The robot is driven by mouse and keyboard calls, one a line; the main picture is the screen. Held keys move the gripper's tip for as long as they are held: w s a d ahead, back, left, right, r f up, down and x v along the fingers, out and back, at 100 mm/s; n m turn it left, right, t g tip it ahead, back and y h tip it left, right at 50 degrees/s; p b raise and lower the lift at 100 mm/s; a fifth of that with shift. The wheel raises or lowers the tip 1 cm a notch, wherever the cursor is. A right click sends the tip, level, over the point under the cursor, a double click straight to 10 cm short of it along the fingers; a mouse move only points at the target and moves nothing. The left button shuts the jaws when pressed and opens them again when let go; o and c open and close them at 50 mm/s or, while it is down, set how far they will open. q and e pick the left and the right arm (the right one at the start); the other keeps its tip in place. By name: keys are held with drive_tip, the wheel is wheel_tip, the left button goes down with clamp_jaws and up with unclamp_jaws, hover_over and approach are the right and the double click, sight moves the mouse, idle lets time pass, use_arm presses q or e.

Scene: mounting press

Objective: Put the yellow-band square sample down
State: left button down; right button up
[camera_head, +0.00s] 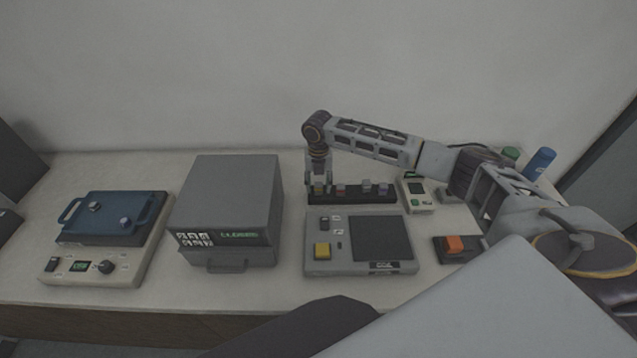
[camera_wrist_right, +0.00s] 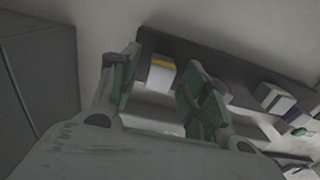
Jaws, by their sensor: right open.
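The yellow-band square sample (camera_wrist_right: 161,75) is a pale block with a yellow band, at the left end of the black rack (camera_head: 352,196). It also shows small in the head view (camera_head: 318,189), partly hidden by my gripper. My right gripper (camera_head: 318,180) is directly over that end of the rack. In the right wrist view its green-padded fingers (camera_wrist_right: 162,82) are open on either side of the sample, with visible gaps. The rack shows there as a dark strip (camera_wrist_right: 225,67). My left gripper is not in view.
Several other banded samples (camera_head: 366,187) stand to the right in the rack. A grey box machine (camera_head: 225,195) stands left, a blue-topped hot plate (camera_head: 112,215) farther left. An orange-switch box (camera_head: 454,245) is right.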

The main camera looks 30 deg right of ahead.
sight(319, 185)
drive_tip(key=shift+r, duration=0.15)
wheel_tip(319, 185, up, 12)
drive_tip(key=b, duration=0.1)
idle(0.7)
idle(0.8)
